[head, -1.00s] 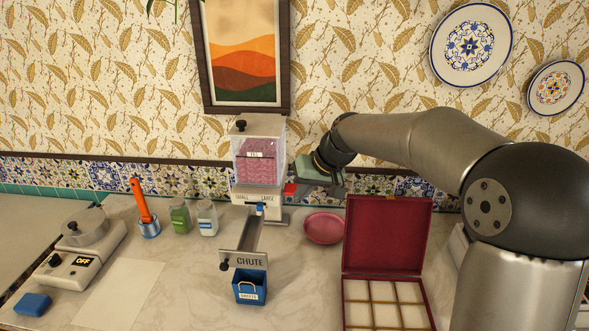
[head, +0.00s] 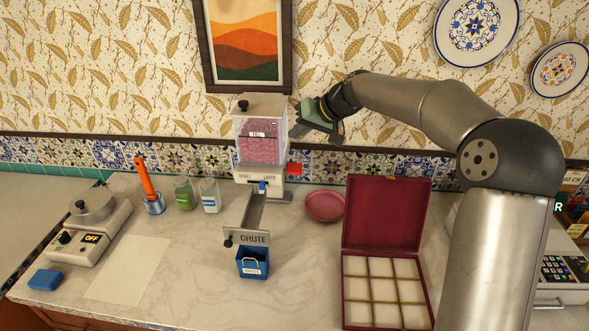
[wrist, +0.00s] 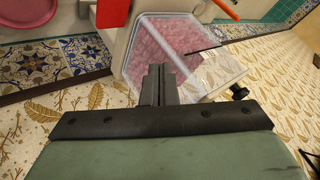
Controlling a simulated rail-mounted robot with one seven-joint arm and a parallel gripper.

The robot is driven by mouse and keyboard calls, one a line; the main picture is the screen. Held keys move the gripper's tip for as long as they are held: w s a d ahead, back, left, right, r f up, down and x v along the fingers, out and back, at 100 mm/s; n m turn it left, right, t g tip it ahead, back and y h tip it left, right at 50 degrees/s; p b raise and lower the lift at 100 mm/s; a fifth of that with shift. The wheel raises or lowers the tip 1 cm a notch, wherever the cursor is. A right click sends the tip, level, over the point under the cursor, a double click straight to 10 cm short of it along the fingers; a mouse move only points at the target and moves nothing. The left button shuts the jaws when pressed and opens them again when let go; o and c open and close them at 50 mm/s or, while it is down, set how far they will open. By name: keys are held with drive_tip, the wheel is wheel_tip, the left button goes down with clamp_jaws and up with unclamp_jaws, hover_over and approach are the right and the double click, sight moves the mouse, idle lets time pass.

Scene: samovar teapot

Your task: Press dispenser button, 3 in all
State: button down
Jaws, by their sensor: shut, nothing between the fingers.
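The dispenser (head: 259,140) stands against the back wall, with a clear hopper of pink contents and a "FILL" label. Its red button (head: 295,168) sticks out on the right side of the base; it also shows red at the top of the wrist view (wrist: 112,13). A blue slider (head: 262,186) sits below the words SMALL and LARGE. My gripper (head: 299,130) is shut and empty, beside the hopper's right side and above the red button. In the wrist view the closed fingers (wrist: 158,76) overlap the hopper; I cannot tell whether they touch it.
A chute (head: 254,237) slopes to a blue bin (head: 252,263). A pink plate (head: 325,205) and an open red compartment box (head: 386,250) stand to the right. Two jars (head: 184,194) and an orange-handled tool (head: 147,185) are left. The counter's front middle is clear.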

sight(296, 168)
wheel_tip(296, 168, down, 8)
drive_tip(key=b, duration=0.5)
drive_tip(key=shift+r, duration=0.15)
idle(1.6)
drive_tip(key=shift+f+b, duration=0.4)
drive_tip(key=shift+b, duration=0.1)
drive_tip(key=shift+f+b, duration=1.2)
drive_tip(key=shift+f, duration=0.15)
idle(0.9)
drive_tip(key=shift+r, duration=0.1)
drive_tip(key=shift+r+p, duration=0.95)
drive_tip(key=shift+r, duration=0.7)
drive_tip(key=shift+r, duration=0.15)
drive_tip(key=shift+r+p, duration=1.6)
drive_tip(key=shift+r, duration=0.75)
